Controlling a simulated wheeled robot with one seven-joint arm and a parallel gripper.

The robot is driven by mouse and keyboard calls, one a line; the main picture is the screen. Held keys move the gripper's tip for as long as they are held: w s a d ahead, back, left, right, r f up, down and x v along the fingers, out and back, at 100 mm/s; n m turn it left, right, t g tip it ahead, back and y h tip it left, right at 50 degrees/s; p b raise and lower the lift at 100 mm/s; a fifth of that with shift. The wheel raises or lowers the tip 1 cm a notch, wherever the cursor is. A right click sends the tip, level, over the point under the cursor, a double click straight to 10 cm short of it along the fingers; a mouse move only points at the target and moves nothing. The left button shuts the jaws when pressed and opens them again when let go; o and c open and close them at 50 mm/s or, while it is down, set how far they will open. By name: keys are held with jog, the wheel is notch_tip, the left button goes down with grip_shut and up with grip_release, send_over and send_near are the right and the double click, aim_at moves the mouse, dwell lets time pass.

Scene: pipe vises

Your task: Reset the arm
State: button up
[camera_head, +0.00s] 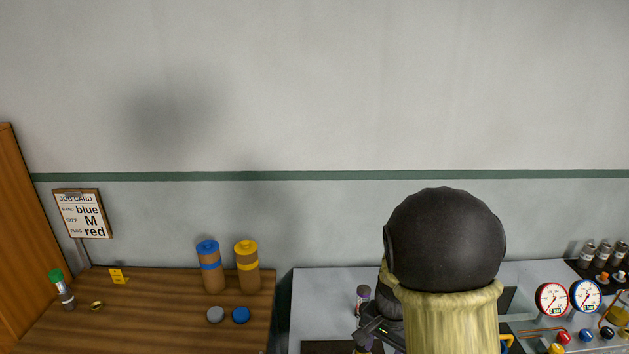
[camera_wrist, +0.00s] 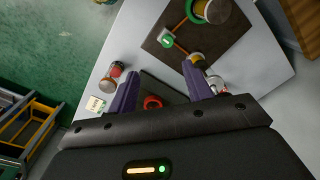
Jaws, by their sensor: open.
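My gripper (camera_wrist: 160,70) shows in the wrist view with its two purple fingers spread apart. Nothing sits clamped between the fingertips. Beyond and between the fingers, a red ring-shaped part (camera_wrist: 152,103) lies on a dark plate on the grey bench top. In the head view my arm's large black joint and pale yellow sleeve stand over the grey bench (camera_head: 325,290) and hide part of it. The gripper is mostly hidden there.
A red-banded cylinder (camera_wrist: 112,75) stands left of the fingers. A brown board (camera_wrist: 222,40) with a green-ringed cylinder lies beyond. In the head view, a wooden table (camera_head: 150,310) holds blue-capped (camera_head: 210,266) and yellow-capped (camera_head: 247,266) cylinders.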

jog(key=s+r+n+t, duration=0.2)
jog(key=s+r+n, duration=0.2)
jog(key=s+n, duration=0.4)
jog(key=s, duration=0.2)
jog(key=shift+s+a+r, duration=0.2)
jog(key=shift+s+r, duration=0.1)
jog(key=shift+s, duration=0.05)
